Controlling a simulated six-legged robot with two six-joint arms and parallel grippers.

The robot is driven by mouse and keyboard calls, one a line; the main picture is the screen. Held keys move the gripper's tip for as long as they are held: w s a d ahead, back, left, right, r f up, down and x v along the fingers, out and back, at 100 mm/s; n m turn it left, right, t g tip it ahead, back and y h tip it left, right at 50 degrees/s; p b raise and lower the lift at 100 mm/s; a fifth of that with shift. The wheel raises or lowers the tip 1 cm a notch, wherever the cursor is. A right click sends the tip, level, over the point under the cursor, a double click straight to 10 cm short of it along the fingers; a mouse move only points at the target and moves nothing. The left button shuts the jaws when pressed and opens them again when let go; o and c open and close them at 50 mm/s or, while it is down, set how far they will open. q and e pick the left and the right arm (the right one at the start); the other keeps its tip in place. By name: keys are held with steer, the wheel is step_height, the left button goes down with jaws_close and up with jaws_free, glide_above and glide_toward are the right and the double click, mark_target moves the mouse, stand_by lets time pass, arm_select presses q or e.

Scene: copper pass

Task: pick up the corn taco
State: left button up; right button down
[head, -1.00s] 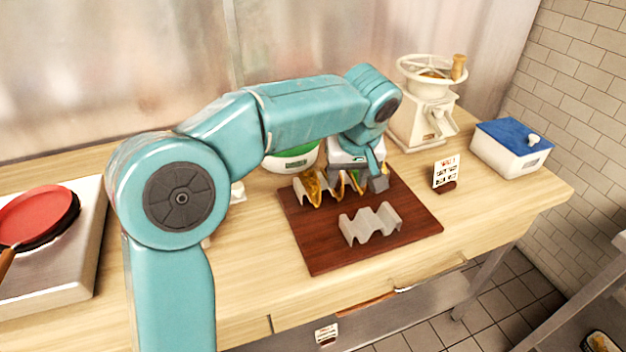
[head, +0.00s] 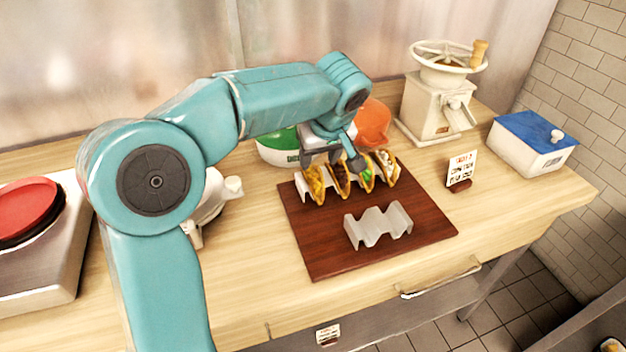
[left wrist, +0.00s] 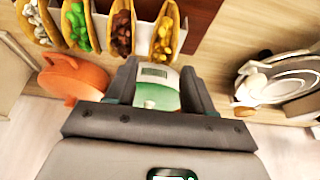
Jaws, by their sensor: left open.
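The corn taco (head: 316,184), with yellow filling, is the leftmost of the tacos in a wavy metal holder on the dark red board (head: 325,245) in the head view. In the left wrist view the corn taco (left wrist: 163,38) is at the right end of the row, just beyond the fingertips. My left gripper (head: 333,160) is open and empty, behind and above the row. Its two fingers also show in the left wrist view (left wrist: 162,85), with no taco between them. My right gripper is not in view.
Tacos with brown (head: 340,180), green (head: 366,177) and white (head: 386,162) fillings stand beside the corn one. An empty wavy holder (head: 378,226) is on the board's front. Behind are a green-and-white container (head: 277,148) and an orange object (head: 373,122). A grinder (head: 437,105) stands right.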

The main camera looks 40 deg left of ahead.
mark_target(312, 172)
arm_select(q)
steer(key=shift+s+a+f, duration=0.1)
steer(key=shift+a+f, duration=0.2)
steer(key=shift+f, duration=0.2)
steer(key=x, duration=0.5)
steer(key=shift+a+r, duration=0.1)
steer(key=shift+a, duration=0.05)
steer(key=shift+c, duration=0.3)
steer(key=c, duration=0.8)
